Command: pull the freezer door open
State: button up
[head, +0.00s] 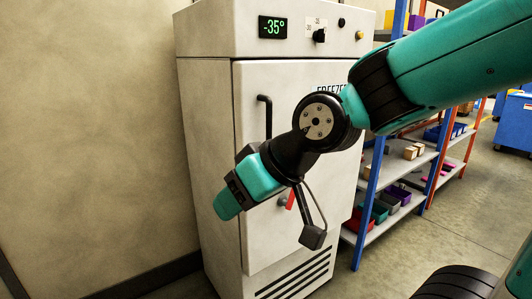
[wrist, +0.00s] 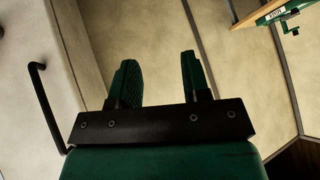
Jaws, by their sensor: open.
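The white freezer (head: 215,120) stands against the wall in the head view. Its door (head: 285,90) looks shut, and a black vertical bar handle (head: 268,118) sits on the door's left side. My gripper (head: 228,205) is in front of the freezer, below and left of the handle, its teal end pointing down and left. In the wrist view, my gripper (wrist: 155,75) has its two green fingers apart with nothing between them. The handle (wrist: 42,100) shows there at the left, outside the fingers and apart from them. My arm hides part of the door and its label.
A display (head: 272,27) reading -35° and knobs are on the freezer's top panel. A red tag (head: 290,200) shows below my wrist. Shelves with coloured bins (head: 385,200) stand at the right. The wall (head: 90,120) at left is bare.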

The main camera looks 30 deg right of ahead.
jog(key=w+d+f+m+t+h+b, duration=0.2)
jog(key=w+d+f+m+t+b, duration=0.1)
jog(key=w+d+t+b, duration=0.5)
jog(key=m+t+h+b, duration=0.2)
jog(key=m+t+h, duration=0.1)
jog(key=h, duration=0.3)
send_near(270, 135)
jog(key=w+p, duration=0.3)
jog(key=p, duration=0.3)
jog(key=w+d+p, duration=0.1)
jog(key=w+p, duration=0.2)
jog(key=p, duration=0.4)
jog(key=w+p, duration=0.3)
jog(key=p, duration=0.3)
jog(key=shift+d+r+p, duration=0.25)
jog(key=shift+p, duration=0.1)
jog(key=shift+w+d+f+p, duration=0.1)
jog(key=shift+w+f+p, duration=0.05)
jog(key=shift+w+p, duration=0.2)
jog(key=shift+w+d+f+p, duration=0.15)
jog(key=shift+w+p, duration=0.1)
jog(key=shift+w, duration=0.25)
jog(key=shift+a, duration=0.1)
grip_shut()
